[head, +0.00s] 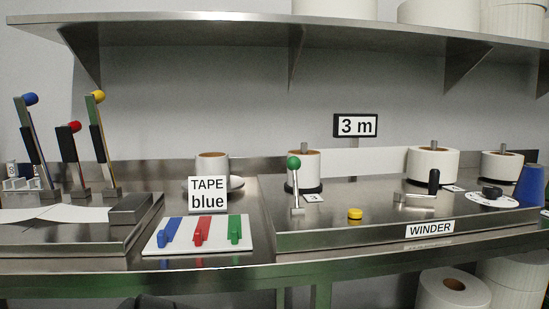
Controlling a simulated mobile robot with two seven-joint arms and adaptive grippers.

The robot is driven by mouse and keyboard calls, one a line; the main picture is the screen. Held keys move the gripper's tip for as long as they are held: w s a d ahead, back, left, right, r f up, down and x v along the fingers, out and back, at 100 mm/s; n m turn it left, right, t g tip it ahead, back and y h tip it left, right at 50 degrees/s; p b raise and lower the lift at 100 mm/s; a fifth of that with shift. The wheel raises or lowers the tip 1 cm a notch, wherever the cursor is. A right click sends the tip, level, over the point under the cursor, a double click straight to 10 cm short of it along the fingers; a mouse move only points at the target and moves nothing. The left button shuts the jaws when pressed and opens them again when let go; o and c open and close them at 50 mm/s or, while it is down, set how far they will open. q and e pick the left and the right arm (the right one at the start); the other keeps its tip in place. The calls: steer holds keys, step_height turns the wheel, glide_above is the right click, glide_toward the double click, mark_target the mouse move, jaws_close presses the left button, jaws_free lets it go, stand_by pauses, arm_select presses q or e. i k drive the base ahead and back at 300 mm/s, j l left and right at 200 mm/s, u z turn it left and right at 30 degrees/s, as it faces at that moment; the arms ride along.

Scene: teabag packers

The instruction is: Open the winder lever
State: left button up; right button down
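The winder (382,236) is a low steel unit on the right half of the bench, marked by a WINDER label (430,229). A lever with a green ball knob (294,163) stands nearly upright at its left end, in front of a white roll (310,167). A crank with a black handle (434,182) sits further right on the same unit. Neither of my grippers can be made out in the head view, and nothing is seen touching the lever.
A yellow button (354,213) and a white dial (491,201) are on the winder. A blue cup (531,186) stands at right. Left are blue, red and yellow knobbed levers, a TAPE blue sign (207,194) and a white clip board (243,246). A shelf (200,22) hangs above.

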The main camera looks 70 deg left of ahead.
mark_target(293, 163)
steer(key=u, duration=2.1)
steer(key=l, duration=0.5)
